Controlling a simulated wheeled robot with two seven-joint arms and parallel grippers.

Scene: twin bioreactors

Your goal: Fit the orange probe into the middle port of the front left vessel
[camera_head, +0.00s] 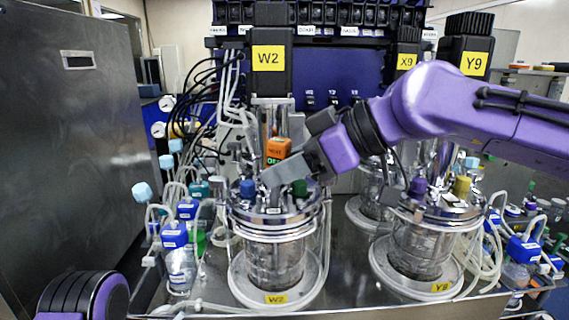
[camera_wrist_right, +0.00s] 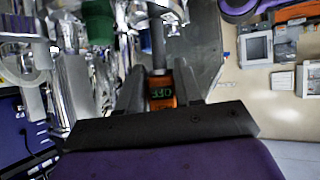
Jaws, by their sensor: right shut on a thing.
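The front left vessel (camera_head: 275,262) is a glass and steel vessel labelled W2 with a crowded metal lid. The orange probe (camera_head: 278,148) is above that lid and has a small green-lit display. My right gripper (camera_head: 270,172) reaches in from the right and is shut on the probe. In the right wrist view the orange probe body (camera_wrist_right: 161,92) sits between both fingers, its grey shaft running towards the lid fittings. The probe's tip and the middle port are hidden, so I cannot tell whether they touch. My left gripper is not in view.
A blue cap (camera_head: 247,189) and a green cap (camera_head: 299,188) stand on the W2 lid beside the gripper. The Y9 vessel (camera_head: 420,250) stands to the right under my right arm. Tubes and blue-capped bottles (camera_head: 180,265) crowd the left side.

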